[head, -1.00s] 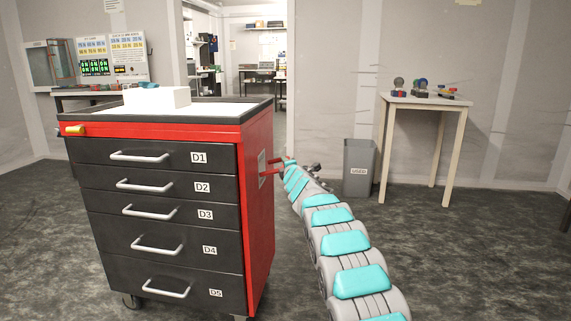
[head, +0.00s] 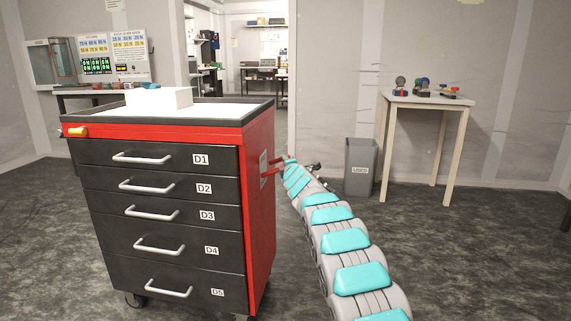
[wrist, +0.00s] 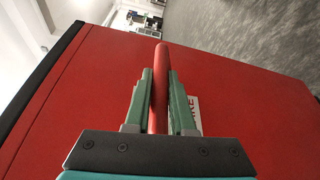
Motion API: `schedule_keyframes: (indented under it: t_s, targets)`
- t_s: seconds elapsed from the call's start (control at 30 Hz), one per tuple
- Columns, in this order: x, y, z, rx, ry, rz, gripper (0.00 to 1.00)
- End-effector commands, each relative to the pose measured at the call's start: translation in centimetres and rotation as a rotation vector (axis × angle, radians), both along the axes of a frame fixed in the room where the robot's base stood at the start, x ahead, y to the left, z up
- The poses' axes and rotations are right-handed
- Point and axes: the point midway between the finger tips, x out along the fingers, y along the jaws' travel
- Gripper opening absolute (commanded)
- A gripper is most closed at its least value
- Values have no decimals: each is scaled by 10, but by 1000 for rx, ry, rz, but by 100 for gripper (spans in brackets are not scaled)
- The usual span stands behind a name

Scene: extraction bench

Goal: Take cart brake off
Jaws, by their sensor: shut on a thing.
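The red and black cart (head: 258,215) stands left of the middle in the head view, drawers facing me. A pale label plate (head: 263,168) is on its red right side. A red bar (wrist: 161,52) stands out from that side, beside a partly hidden label (wrist: 192,115) whose visible letters seem to end in "KE". My gripper (wrist: 160,76) is shut on the red bar, a green finger on each side. In the head view my arm reaches the cart's right side, where red bar parts (head: 272,171) show; the fingers are hard to make out.
A white box (head: 165,98) sits on the cart top. A grey bin (head: 360,165) and a small table (head: 425,100) with little objects stand at the right. A doorway opens behind the cart. The floor at front right is clear apart from my arm.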

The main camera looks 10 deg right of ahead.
Motion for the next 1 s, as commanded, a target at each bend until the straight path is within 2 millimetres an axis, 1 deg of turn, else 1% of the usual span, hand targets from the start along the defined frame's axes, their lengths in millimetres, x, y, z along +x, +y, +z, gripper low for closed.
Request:
schedule_keyframes:
  t_s: [0.23,0.27,0.5,0.53,0.8,1.0]
  targets:
    - [0,1,3,0,-4,3,0]
    - [0,1,3,0,-4,3,23]
    - [0,1,1,0,-2,1,50]
    - [0,1,1,0,-2,1,52]
    - [0,0,0,0,-1,0,52]
    - [-8,0,0,0,-4,1,52]
